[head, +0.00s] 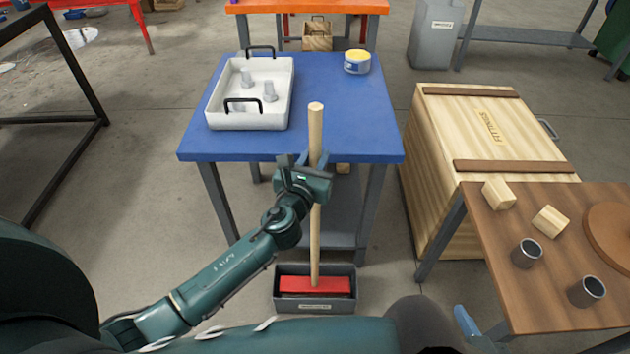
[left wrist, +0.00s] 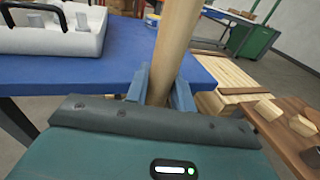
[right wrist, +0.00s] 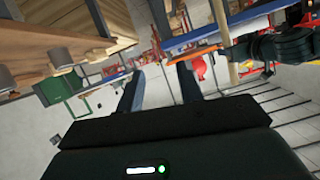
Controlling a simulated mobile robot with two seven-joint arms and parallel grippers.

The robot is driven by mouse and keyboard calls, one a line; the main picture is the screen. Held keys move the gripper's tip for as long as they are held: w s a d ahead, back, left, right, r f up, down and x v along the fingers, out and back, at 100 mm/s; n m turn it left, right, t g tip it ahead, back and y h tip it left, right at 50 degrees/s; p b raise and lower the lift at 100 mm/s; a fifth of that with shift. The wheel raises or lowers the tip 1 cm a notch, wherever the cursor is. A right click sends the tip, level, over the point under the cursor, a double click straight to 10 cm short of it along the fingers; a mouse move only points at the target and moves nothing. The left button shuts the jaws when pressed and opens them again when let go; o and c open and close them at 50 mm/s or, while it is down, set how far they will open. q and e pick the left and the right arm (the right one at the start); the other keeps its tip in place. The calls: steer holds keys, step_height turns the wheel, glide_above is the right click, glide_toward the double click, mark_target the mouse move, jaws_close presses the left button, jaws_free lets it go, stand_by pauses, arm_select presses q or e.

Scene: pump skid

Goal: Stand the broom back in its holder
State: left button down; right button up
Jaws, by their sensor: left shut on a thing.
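The broom has a pale wooden handle (head: 315,235) and a red head (head: 314,286). It stands nearly upright, with its head in the mouth of a grey holder (head: 315,306) on the floor; whether the head rests on the bottom is hidden. My left gripper (head: 312,163) is shut on the upper part of the handle, in front of the blue table. The left wrist view shows the handle (left wrist: 175,45) between the fingers (left wrist: 160,90). My right gripper (right wrist: 160,78) is open and empty, away from the broom.
A blue table (head: 345,115) behind the broom carries a white tray (head: 275,115) and a tin (head: 357,62). A wooden crate (head: 440,135) and a brown table (head: 500,240) with blocks and metal cups stand at right. Floor left of the holder is clear.

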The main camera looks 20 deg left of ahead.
arm_select(q)
step_height(320, 180, down, 4)
steer(key=shift+f+b, duration=0.1)
steer(key=shift+b, duration=1.15)
steer(key=c, duration=1.2)
jaws_free()
arm_select(e)
steer(key=shift+s+d+r+t, duration=0.35)
steer(key=shift+s+d+t, duration=0.1)
steer(key=shift+d+t, duration=0.1)
